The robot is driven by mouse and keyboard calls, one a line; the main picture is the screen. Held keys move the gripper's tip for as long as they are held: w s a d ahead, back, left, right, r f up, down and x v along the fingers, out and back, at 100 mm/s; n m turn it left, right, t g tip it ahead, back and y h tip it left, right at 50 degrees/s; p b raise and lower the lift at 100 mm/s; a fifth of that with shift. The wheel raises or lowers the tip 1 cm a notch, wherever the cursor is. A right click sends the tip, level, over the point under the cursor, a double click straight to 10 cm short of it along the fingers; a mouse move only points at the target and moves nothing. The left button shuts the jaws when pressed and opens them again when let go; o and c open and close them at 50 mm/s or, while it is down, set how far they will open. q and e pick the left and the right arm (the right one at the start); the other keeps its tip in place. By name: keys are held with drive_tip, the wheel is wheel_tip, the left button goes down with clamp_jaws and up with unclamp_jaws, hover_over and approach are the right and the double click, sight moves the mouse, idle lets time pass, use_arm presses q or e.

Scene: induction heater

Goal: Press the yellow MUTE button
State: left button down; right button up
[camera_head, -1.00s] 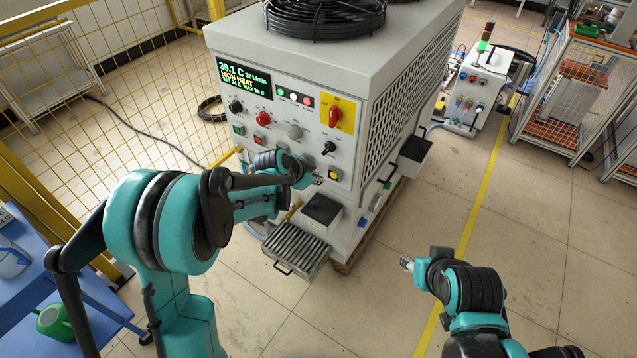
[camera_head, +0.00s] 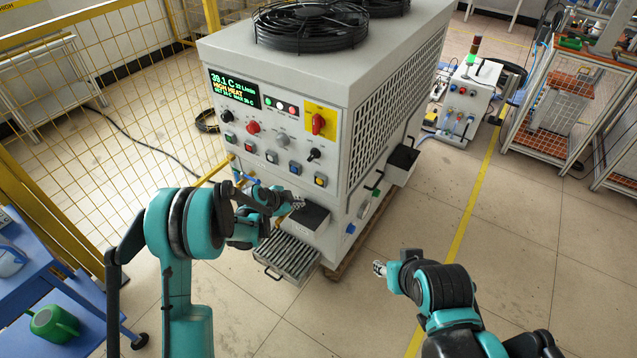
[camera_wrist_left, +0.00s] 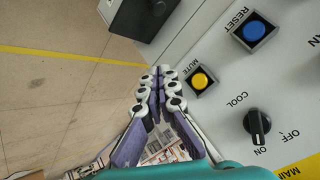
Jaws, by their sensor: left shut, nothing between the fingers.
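The yellow MUTE button (camera_head: 320,180) is at the right end of the lower button row on the grey machine's front panel. It also shows in the left wrist view, labelled MUTE (camera_wrist_left: 200,81), with nothing covering it. My left gripper (camera_head: 298,198) is shut and empty, a little below and left of the button in the head view. In the left wrist view its closed fingertips (camera_wrist_left: 166,72) appear beside the button, apart from it in the picture. My right gripper (camera_head: 379,268) is over the floor at the right, far from the panel; its opening is too small to judge.
The blue RESET button (camera_wrist_left: 254,31) sits close beside MUTE, and the black COOL knob (camera_wrist_left: 257,126) is also near. Below the panel are a black box (camera_head: 310,217) and a slatted tray (camera_head: 287,256). A yellow mesh fence (camera_head: 90,100) stands left.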

sight(320, 181)
use_arm(q)
drive_tip(key=w+d, duration=0.5)
drive_tip(key=w, duration=0.2)
drive_tip(key=shift+p, duration=0.3)
drive_tip(key=shift+w+d, duration=0.1)
idle(1.2)
drive_tip(key=shift+w+d, duration=0.15)
drive_tip(key=shift+w, duration=0.05)
drive_tip(key=shift+w+d+b, duration=0.3)
drive_tip(key=shift+w, duration=0.1)
idle(0.9)
drive_tip(key=shift+s+a, duration=0.5)
drive_tip(key=shift+s, duration=0.25)
drive_tip(key=shift+s+a, duration=0.1)
